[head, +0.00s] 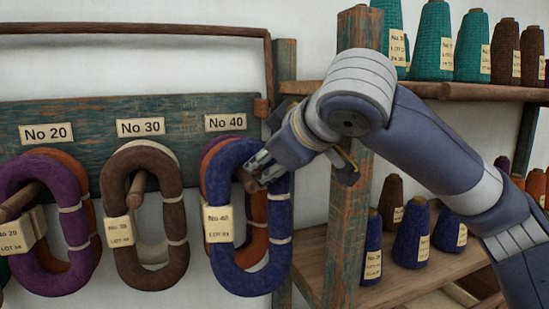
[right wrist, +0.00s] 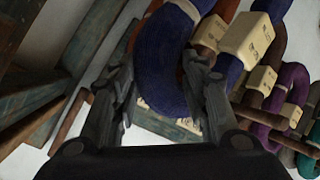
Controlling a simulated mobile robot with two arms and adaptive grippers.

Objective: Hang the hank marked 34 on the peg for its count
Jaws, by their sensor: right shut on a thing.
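The blue hank (head: 280,230) is at the board's right end, below the No 40 plate (head: 225,122). Its tag (head: 218,224) seems to read No 40, LOT 34. The No 40 peg (head: 247,181) shows inside the hank's loop, partly hidden by my fingers. My right gripper (head: 258,170) is shut on the hank's upper right part. In the right wrist view the blue hank (right wrist: 172,85) lies between the two fingers (right wrist: 168,100). An orange hank (head: 257,210) hangs behind it. My left gripper is not in view.
A brown hank (head: 172,200) hangs under No 30 (head: 140,127) and a purple hank (head: 80,230) under No 20 (head: 46,133). A wooden post (head: 352,220) and shelves with several yarn cones (head: 412,238) stand close on the right, behind my arm.

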